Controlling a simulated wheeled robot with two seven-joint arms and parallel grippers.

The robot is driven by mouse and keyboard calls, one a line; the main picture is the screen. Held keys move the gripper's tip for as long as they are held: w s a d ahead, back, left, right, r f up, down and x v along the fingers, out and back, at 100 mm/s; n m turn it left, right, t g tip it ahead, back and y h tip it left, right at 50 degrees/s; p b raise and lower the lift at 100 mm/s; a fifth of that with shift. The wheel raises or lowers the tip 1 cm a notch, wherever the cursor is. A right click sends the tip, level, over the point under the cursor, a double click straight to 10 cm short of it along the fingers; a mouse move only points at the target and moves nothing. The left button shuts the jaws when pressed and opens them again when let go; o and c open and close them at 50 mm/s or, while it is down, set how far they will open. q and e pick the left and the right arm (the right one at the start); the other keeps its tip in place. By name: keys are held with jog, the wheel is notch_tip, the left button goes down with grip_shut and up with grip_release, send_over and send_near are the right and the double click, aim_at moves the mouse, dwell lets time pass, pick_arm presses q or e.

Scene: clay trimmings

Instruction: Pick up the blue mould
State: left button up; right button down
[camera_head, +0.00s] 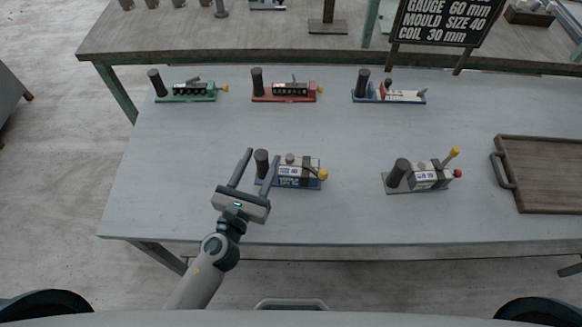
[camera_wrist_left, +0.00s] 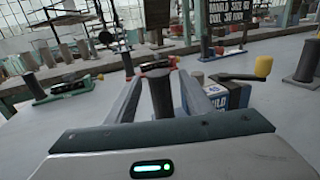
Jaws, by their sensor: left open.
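A blue mould (camera_head: 290,182) with a pale top, a label, a yellow knob and a dark upright post stands at the front middle of the table. It also shows in the left wrist view (camera_wrist_left: 232,97), right of the fingers. Another mould with a blue base (camera_head: 390,97) stands in the back row. My left gripper (camera_head: 262,155) is open at the front mould's left end. In the left wrist view its fingers (camera_wrist_left: 160,85) stand on either side of the dark post; contact cannot be told. My right gripper is not in view.
A grey mould (camera_head: 425,178) stands to the right, beside a wooden tray (camera_head: 545,143). Green (camera_head: 187,97) and red (camera_head: 285,97) moulds stand in the back row. A black sign (camera_head: 445,20) stands behind. The table's front left is clear.

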pick_arm(q)
jog(key=shift+w, duration=0.2)
jog(key=shift+f+x, duration=0.2)
jog(key=shift+x, duration=0.7)
jog(key=shift+f+x, duration=0.15)
jog(key=shift+x, duration=0.75)
jog(key=shift+f+x, duration=0.2)
jog(key=shift+x, duration=0.65)
jog(key=shift+r, duration=0.1)
grip_shut()
jog(key=shift+p, duration=0.3)
